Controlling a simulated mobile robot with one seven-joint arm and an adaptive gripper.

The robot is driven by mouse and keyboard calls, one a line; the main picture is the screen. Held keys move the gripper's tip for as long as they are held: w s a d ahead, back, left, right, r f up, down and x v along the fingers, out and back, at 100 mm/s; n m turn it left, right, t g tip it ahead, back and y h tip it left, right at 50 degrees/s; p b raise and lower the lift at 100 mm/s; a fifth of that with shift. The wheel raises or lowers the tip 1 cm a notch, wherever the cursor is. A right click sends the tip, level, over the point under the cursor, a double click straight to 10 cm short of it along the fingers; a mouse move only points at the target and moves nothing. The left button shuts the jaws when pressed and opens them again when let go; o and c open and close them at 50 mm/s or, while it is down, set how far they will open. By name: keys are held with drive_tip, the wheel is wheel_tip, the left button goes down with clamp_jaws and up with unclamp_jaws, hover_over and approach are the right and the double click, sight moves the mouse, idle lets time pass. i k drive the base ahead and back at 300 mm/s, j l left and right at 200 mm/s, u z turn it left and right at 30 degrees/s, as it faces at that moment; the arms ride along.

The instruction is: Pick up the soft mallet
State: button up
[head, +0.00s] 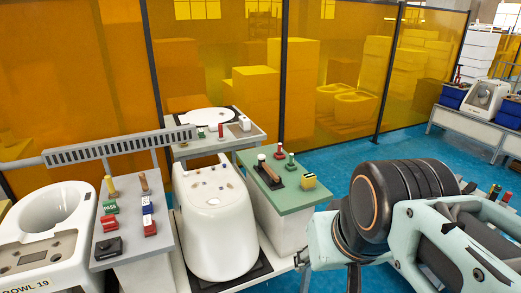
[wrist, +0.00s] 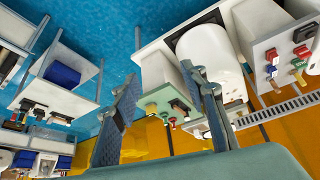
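The soft mallet is hard to make out for certain. The likeliest match is a tool with a pale rounded end (head: 262,157) beside a brown bar on the green-topped table (head: 291,199), in the head view. The table also shows between my fingers in the wrist view (wrist: 160,97), with small dark and red items on it. My gripper (wrist: 163,74) is open and empty, its two blue-grey fingers spread wide, apart from the table. In the head view my arm fills the lower right and the fingertips cannot be seen.
A white toilet bowl (head: 215,225) stands left of the green-topped table. A grey-topped table (head: 128,240) with several coloured blocks stands further left. Red and green upright pieces (head: 279,150) and a yellow-black block (head: 308,182) share the green top. Amber screens (head: 345,60) stand behind.

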sight(262, 165)
drive_tip(key=u, duration=1.75)
drive_tip(key=z, duration=1.75)
drive_tip(key=i+u, duration=0.1)
drive_tip(key=i, duration=0.3)
